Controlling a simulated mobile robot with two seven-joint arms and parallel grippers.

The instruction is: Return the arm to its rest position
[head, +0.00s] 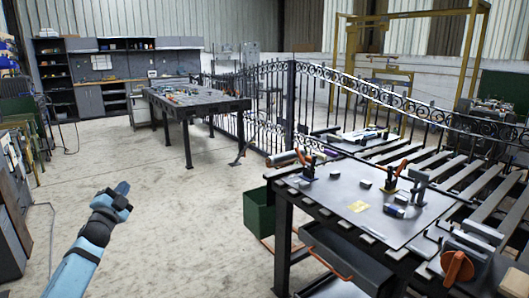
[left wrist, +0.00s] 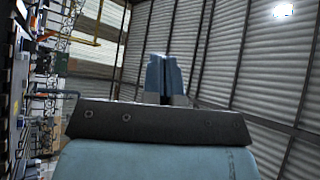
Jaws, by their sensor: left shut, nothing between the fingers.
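My left gripper (head: 122,188) is at the lower left of the head view, raised above open concrete floor. Its blue fingers are shut with nothing between them, and they point up and away. In the left wrist view the closed fingers (left wrist: 167,78) stand upright against the corrugated wall and touch nothing. My left arm comes in from the bottom left. My right gripper is not in either view.
A steel worktable (head: 340,190) with clamps and small blocks stands at the right, well apart from my gripper. A green bin (head: 258,212) is beside it. A black scroll gate (head: 270,100) and a second table (head: 195,104) stand farther back. The floor (head: 165,225) around my gripper is clear.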

